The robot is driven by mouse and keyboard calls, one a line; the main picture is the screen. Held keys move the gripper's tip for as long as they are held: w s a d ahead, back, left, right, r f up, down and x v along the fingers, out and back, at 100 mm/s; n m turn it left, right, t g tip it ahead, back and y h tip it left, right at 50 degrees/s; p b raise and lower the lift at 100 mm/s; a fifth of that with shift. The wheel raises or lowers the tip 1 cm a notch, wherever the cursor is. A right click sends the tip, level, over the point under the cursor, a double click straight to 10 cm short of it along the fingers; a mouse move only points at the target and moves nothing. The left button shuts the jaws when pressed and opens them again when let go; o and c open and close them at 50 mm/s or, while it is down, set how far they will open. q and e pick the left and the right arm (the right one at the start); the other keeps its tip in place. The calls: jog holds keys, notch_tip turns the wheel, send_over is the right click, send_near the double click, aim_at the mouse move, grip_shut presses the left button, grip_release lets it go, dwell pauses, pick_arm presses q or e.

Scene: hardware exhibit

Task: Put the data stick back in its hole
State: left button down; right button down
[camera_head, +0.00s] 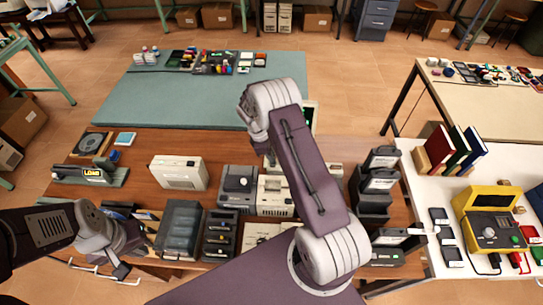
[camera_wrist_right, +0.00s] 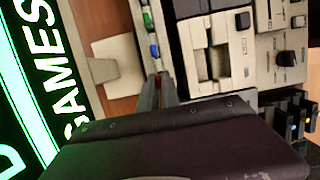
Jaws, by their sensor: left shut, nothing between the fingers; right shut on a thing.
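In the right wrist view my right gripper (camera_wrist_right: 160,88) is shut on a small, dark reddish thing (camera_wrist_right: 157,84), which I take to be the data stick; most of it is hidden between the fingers. The fingertips are at the end of a pale strip (camera_wrist_right: 137,8) that carries a green piece (camera_wrist_right: 148,20) and a blue piece (camera_wrist_right: 154,51) in a row. I cannot tell which hole is empty or whether the stick touches the strip. In the head view my right arm covers this spot. My left gripper (camera_head: 121,270) is shut and empty at the table's front left edge.
A beige device (camera_wrist_right: 222,55) stands beside the strip, and a lit green "GAMES" screen (camera_wrist_right: 35,85) is on the other side. On the wooden table are a beige box (camera_head: 179,172), a smoky case (camera_head: 178,230) and dark stacked trays (camera_head: 374,185).

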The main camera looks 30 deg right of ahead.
jog(key=shift+f+b, duration=0.6)
jog(key=shift+f, duration=0.45)
jog(key=c, duration=1.5)
grip_release()
notch_tip(320, 180, up, 8)
jog(key=p, duration=0.6)
jog(key=shift+r+p, duration=0.15)
jog(key=shift+p, duration=0.15)
jog(key=shift+f, duration=0.2)
